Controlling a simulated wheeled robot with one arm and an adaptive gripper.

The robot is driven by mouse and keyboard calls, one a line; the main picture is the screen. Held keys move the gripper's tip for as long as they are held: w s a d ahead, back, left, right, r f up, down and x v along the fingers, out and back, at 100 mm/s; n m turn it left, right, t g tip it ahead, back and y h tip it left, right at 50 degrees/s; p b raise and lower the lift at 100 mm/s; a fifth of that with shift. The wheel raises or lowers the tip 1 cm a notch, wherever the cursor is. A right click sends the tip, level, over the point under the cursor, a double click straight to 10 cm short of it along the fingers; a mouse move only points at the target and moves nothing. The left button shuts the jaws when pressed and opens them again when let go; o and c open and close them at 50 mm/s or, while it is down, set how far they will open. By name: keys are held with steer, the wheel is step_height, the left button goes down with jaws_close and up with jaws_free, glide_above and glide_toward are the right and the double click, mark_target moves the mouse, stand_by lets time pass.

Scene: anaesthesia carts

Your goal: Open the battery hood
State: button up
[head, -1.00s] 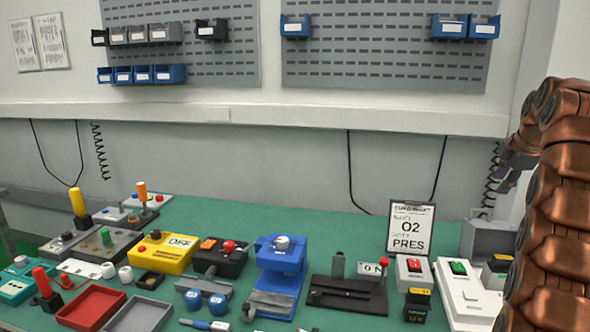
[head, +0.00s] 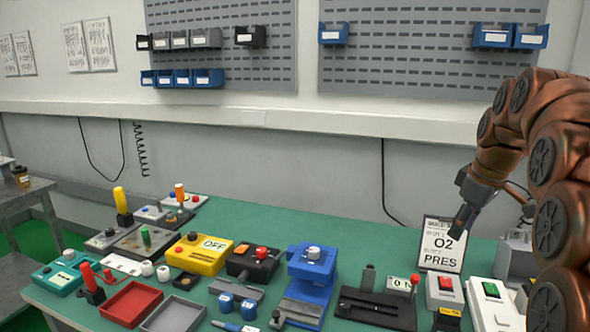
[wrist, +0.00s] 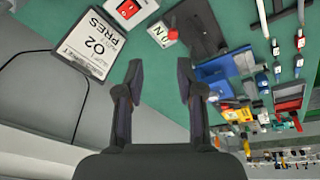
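No part is plainly marked as a battery hood, and I cannot tell which device carries it. Several boxes and devices stand on the green bench (head: 225,222), among them a yellow box marked OFF (head: 200,254), a blue device (head: 311,268) and a white box with a green button (head: 493,303). My gripper (head: 464,218) is above the right part of the bench, in front of the sign reading 02 PRES (head: 440,246). In the wrist view my gripper (wrist: 160,72) has its two fingers wide apart with nothing between them.
A black slide base (head: 375,310) and a grey box with a red button (head: 444,291) stand near the sign. Red (head: 131,303) and grey (head: 174,317) trays lie at the front left. Blue bins hang on the wall panels. The bench's back strip is clear.

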steer(key=s+a+f+m+g+p, duration=0.2)
steer(key=s+a+f+m, duration=0.25)
steer(key=s+a, duration=0.85)
steer(key=s+a+f+m+g+p, duration=0.1)
steer(key=s+f, duration=0.4)
steer(key=s, duration=0.6)
steer(key=s+a+f+m+g+p, duration=0.1)
steer(key=s+f, duration=0.4)
steer(key=s, duration=0.5)
steer(key=shift+s+a+m+g, duration=0.3)
steer(key=shift+s+a+m, duration=0.05)
steer(key=shift+a, duration=0.45)
steer(key=shift+w, duration=0.1)
